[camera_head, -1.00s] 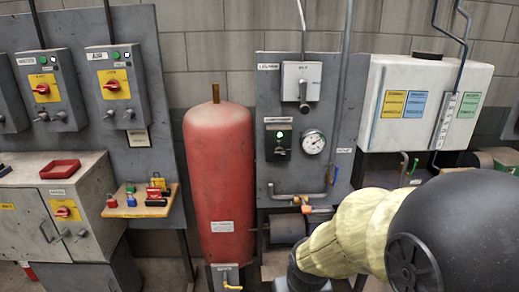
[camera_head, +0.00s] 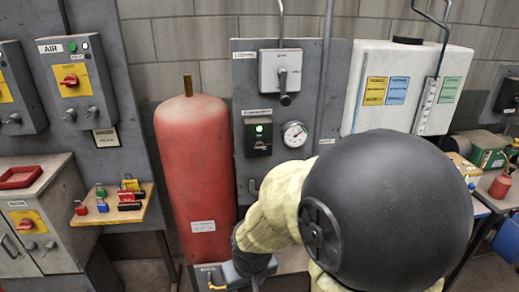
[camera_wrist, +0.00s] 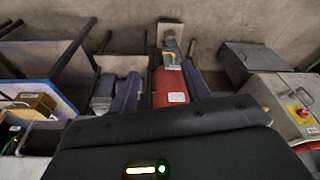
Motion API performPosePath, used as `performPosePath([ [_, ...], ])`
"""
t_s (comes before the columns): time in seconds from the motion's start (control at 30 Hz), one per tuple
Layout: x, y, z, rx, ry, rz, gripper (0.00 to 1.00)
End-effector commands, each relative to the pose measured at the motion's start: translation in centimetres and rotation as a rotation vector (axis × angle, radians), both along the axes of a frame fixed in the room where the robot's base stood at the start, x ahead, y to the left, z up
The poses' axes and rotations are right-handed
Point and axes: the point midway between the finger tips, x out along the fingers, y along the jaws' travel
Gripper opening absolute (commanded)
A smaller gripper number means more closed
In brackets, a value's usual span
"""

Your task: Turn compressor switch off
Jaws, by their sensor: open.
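The compressor switch (camera_head: 258,136) is a small dark box with a lit green lamp and a dark knob below it, on a grey panel. It sits left of a round pressure gauge (camera_head: 295,134) and below a light grey box with a lever (camera_head: 281,72). My gripper (camera_head: 250,265) shows only partly in the head view, low in front of the panel, below the switch and well apart from it. Its dark body also fills the bottom of the wrist view (camera_wrist: 160,150). Its fingertips are not clearly visible, and nothing shows held in it. The lower panel is hidden by my arm.
A red tank (camera_head: 195,165) stands close left of the switch panel. Left of it, a wooden shelf (camera_head: 135,212) holds several padlocks. A white tank (camera_head: 410,88) hangs at right. A cluttered table (camera_head: 497,187) stands beyond my arm. The space before the switch looks clear.

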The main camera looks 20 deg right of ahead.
Motion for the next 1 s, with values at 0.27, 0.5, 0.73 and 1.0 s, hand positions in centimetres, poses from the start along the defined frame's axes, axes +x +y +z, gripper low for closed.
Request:
performPosePath([
  [0.27,3.9,-1.1,0.5,-0.004,-0.129,-0.029,0.61],
  [0.5,11.1,-4.1,1.9,-0.025,-0.406,-0.086,0.61],
  [0.73,16.5,-7.7,4.0,-0.058,-0.683,-0.139,0.61],
  [1.0,20.2,-12.2,7.4,-0.116,-1.007,-0.196,0.61],
])
